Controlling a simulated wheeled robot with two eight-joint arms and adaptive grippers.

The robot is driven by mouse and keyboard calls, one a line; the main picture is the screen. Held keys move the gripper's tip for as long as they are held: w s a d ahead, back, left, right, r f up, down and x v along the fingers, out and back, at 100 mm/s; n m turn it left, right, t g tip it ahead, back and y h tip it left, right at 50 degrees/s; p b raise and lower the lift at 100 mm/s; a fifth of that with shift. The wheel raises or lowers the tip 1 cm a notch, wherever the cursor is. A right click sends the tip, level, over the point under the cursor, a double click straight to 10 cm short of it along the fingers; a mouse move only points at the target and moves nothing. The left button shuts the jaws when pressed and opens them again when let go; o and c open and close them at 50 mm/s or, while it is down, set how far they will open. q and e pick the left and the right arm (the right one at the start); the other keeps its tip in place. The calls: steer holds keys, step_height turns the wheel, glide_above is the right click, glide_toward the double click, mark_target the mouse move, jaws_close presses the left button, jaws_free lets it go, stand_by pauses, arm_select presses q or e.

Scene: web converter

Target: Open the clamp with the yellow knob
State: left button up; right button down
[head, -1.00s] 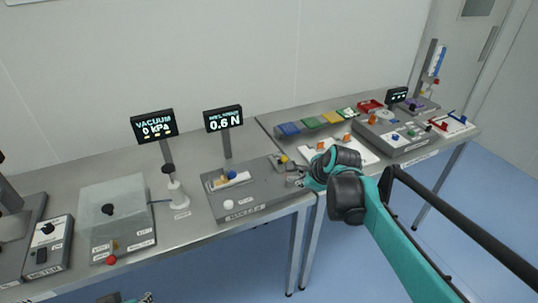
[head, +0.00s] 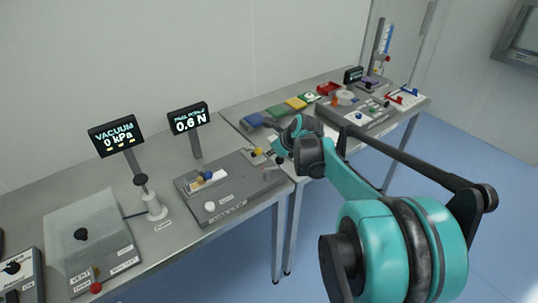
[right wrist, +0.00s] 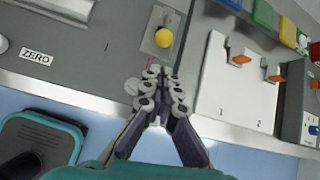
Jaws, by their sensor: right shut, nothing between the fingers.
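The yellow knob (right wrist: 163,38) sits on a light metal clamp plate (right wrist: 153,53) at the right end of the grey peel unit (right wrist: 105,45). In the head view, the small yellow knob (head: 258,151) shows just left of my right gripper. My right gripper (right wrist: 160,73) is shut and empty. Its tips point toward the knob, over the front part of the unit, and a gap shows between tips and knob. In the head view, my right gripper (head: 274,165) is small and partly hidden by its own wrist. My left gripper is not in view.
Right of the knob is a white board (right wrist: 232,88) with orange clips. The 0.6 N display (head: 188,120) stands behind the grey unit. A vacuum box (head: 85,245) is at left. The table's front edge (right wrist: 95,98) runs below the gripper.

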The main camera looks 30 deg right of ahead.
steer(key=b+x, duration=0.3)
steer(key=x, duration=0.5)
steer(key=shift+w+f, duration=0.2)
steer(key=shift+f, duration=0.1)
steer(key=shift+d+r, duration=0.1)
